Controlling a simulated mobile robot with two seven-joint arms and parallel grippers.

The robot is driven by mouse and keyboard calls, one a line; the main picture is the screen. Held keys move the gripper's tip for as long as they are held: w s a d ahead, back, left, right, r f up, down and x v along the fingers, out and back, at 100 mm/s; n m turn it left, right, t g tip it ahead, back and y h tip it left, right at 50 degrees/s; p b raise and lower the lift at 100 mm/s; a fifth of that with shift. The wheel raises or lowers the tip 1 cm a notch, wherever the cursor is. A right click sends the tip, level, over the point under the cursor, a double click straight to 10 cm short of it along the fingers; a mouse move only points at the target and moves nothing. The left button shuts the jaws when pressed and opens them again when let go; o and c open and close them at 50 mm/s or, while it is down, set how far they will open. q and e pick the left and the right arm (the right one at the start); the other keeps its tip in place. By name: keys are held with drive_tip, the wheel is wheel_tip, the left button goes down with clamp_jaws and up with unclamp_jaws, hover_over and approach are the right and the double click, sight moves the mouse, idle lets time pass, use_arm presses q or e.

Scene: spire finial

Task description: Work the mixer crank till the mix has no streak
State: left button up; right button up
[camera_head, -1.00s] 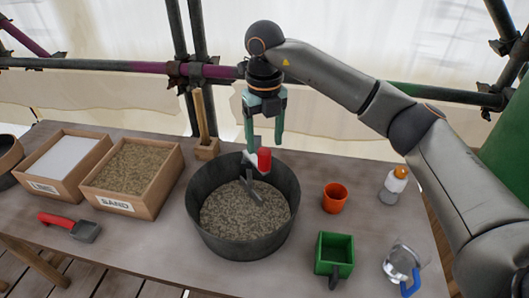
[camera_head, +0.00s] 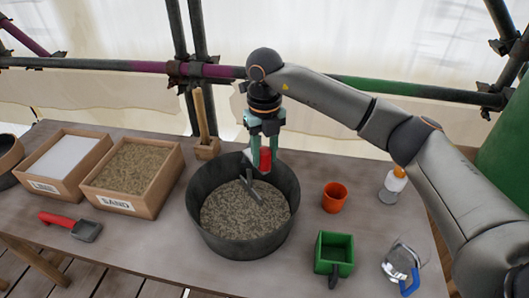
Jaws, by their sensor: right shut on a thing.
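The mixer is a dark grey round tub (camera_head: 205,222) on the table, holding a grainy grey-brown mix (camera_head: 230,212). A grey metal paddle (camera_head: 249,187) reaches down into the mix. The crank's red handle (camera_head: 265,161) stands upright above the tub's back rim. My right gripper (camera_head: 264,152) comes down from above with its teal fingers on either side of the red handle, shut on it. Part of the mix lies behind the paddle, and I cannot make out a clear streak. My left gripper is not in view.
Left of the tub stand a sand box (camera_head: 160,190) and a lime box (camera_head: 48,187), with a red-handled scoop (camera_head: 72,225) in front.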

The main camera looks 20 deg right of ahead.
clamp_jaws()
idle(0.9)
